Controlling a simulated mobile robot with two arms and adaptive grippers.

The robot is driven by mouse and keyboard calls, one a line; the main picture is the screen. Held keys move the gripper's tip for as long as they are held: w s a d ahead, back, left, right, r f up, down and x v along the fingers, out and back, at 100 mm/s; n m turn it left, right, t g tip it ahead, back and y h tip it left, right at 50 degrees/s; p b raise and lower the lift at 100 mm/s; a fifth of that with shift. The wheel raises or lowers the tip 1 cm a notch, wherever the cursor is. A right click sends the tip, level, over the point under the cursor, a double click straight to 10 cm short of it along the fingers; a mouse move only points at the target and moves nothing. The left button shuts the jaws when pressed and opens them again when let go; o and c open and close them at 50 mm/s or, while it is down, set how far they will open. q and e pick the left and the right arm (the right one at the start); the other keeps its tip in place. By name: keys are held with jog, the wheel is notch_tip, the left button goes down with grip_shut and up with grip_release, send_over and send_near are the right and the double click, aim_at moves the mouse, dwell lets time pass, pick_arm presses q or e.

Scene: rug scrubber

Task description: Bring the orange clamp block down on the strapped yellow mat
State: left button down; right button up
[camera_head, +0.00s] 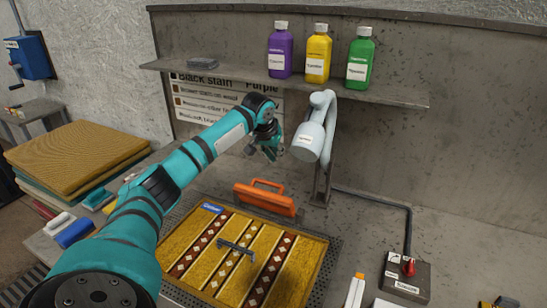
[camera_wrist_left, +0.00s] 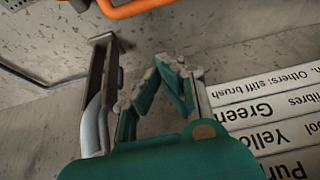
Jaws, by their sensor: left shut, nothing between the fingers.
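The orange clamp block (camera_head: 265,200) with its loop handle stands up at the far edge of the yellow mat (camera_head: 172,249). It looks raised rather than lying flat on the mat. The mat has patterned brown strips and a blue label, and lies on a dark perforated tray. My left gripper (camera_head: 268,154) is shut and empty, in the air above and behind the clamp block, apart from it. In the left wrist view the shut fingers (camera_wrist_left: 160,82) show, with part of the orange handle (camera_wrist_left: 132,9) at the top edge. My right gripper is not in view.
A grey spray head (camera_head: 309,140) on a post stands just right of my left gripper. Above is a shelf (camera_head: 230,82) with purple, yellow and green bottles. A box with a red knob (camera_head: 408,268) sits at right. Folded mats (camera_head: 75,155) are piled at left.

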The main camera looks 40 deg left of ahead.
pick_arm(q)
notch_tip(320, 180, down, 7)
jog(key=p, duration=0.3)
jog(key=shift+s, duration=0.25)
jog(key=shift+f, duration=0.1)
dwell(0.4)
